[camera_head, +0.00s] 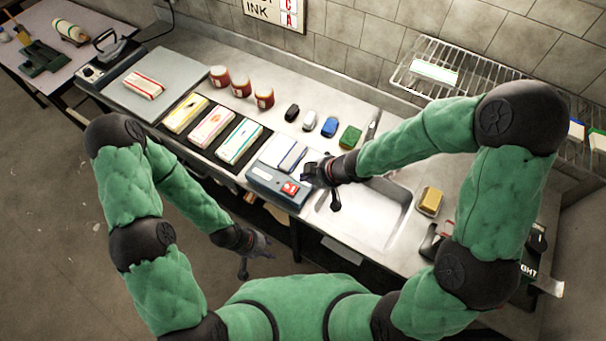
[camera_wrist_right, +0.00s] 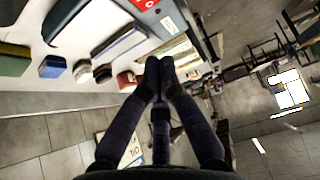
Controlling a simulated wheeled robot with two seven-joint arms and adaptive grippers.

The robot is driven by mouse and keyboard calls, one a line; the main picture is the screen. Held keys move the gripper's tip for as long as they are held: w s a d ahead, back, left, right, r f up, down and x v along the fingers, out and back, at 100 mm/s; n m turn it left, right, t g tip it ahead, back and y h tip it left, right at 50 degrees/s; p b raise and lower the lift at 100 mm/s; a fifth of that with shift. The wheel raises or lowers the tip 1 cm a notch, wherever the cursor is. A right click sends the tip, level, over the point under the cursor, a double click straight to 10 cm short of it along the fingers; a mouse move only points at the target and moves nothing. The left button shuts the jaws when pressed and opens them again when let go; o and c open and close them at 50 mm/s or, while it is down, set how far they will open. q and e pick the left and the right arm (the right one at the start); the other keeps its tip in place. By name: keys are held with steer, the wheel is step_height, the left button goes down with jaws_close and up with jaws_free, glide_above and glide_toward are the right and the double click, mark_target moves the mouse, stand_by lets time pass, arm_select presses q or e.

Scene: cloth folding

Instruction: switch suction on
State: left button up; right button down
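A grey-blue box (camera_head: 272,186) with a red switch (camera_head: 290,188) on its front right corner stands on the counter; I cannot read the switch's position. My right gripper (camera_head: 312,174) is just right of the box, apparently above counter height. In the right wrist view its dark fingers (camera_wrist_right: 159,66) come together at the tips with nothing between them. The red switch (camera_wrist_right: 146,3) shows at that view's top edge, cut off, beyond the fingertips. My left gripper (camera_head: 262,246) hangs low in front of the counter, away from the box; its fingers are too small to read.
Three packs lie on a black mat (camera_head: 188,136) left of the box. Three red-brown jars (camera_head: 241,87) and several small blocks stand behind. A sink (camera_head: 365,217) and a yellow sponge (camera_head: 430,200) are to the right. A wire rack (camera_head: 490,75) hangs at the back right.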

steer(key=b, duration=0.5)
glide_above(287, 187)
steer(key=s+d, duration=0.2)
steer(key=f, duration=0.7)
steer(key=shift+w+a+f, duration=0.15)
steer(key=shift+w+f, duration=0.1)
steer(key=shift+f, duration=0.05)
steer(key=shift+d+f+b, duration=0.2)
steer(key=shift+f+b, duration=0.45)
steer(key=shift+f, duration=0.3)
steer(key=shift+s+d+f+b, duration=0.15)
steer(key=shift+f+b, duration=0.25)
steer(key=shift+f, duration=0.3)
